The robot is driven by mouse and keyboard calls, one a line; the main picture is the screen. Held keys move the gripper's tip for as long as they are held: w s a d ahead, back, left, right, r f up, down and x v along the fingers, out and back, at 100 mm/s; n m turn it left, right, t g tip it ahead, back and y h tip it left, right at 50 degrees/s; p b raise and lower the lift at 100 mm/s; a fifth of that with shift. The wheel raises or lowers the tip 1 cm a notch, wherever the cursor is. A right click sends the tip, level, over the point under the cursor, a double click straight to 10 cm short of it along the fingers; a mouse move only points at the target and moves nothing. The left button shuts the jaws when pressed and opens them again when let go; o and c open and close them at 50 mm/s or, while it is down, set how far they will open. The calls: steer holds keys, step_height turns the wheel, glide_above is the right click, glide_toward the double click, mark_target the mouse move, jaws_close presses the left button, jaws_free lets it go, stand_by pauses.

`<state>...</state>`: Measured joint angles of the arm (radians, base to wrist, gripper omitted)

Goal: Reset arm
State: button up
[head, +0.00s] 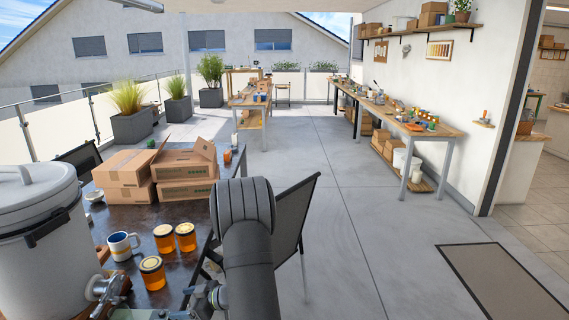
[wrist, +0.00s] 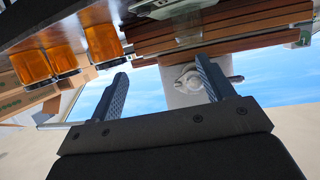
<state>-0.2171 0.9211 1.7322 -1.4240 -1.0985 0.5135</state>
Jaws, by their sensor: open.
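My gripper (wrist: 160,80) shows in the wrist view with its two dark fingers spread wide and nothing between them. Past the fingers is a white bucket (wrist: 182,98) with a metal gate (wrist: 187,78) on its front. In the head view the large lidded white bucket (head: 40,245) stands at the left, with the metal honey gate (head: 105,288) low on its right side. My dark arm rises in the middle foreground there, and the fingers cannot be made out. Three amber honey jars (head: 164,238) stand on the dark table (head: 165,296); they also show in the wrist view (wrist: 60,60).
A blue and white mug (head: 122,247) stands beside the jars. Cardboard boxes (head: 185,165) are stacked at the table's back. A dark chair (head: 297,215) is just right of my arm. The wrist view appears upside down, with wooden slats (wrist: 220,30) at its top. Open floor lies right.

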steer(key=w+d+m+t+h, duration=0.3)
steer(key=d+m+t+h, duration=0.3)
steer(key=d, duration=0.7)
steer(key=w+d+r+m+t+h, duration=0.1)
steer(key=w+d+m+t+h, duration=0.1)
steer(key=d+m+t+h, duration=0.3)
steer(key=shift+w+d+m+t+h, duration=0.45)
steer(key=shift+d+m, duration=1.55)
steer(key=shift+d, duration=2.1)
